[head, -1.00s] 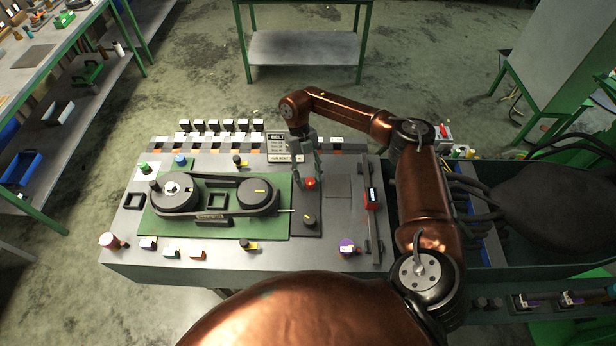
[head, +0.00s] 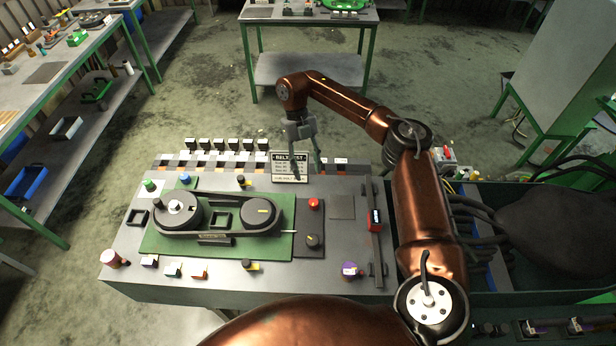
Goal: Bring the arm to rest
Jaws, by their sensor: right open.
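My right arm, copper-coloured, comes in from the right and bends over the workbench (head: 125,263). Its right gripper (head: 308,170) hangs fingers down, open and empty, in front of the belt test sign (head: 289,158) at the back of the bench. It is above and behind the red button (head: 314,204), apart from it. The belt assembly (head: 218,220) with two dark pulleys lies on a green mat (head: 160,245). A black knob (head: 313,241) sits below the red button. My left gripper does not show.
A row of small black-and-white blocks (head: 226,144) lines the back edge. Several small coloured parts lie along the front edge. A red-and-black slider (head: 375,219) stands on a rail at right. A dark bin with cables (head: 480,215) is beyond it. Another table (head: 308,68) stands behind.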

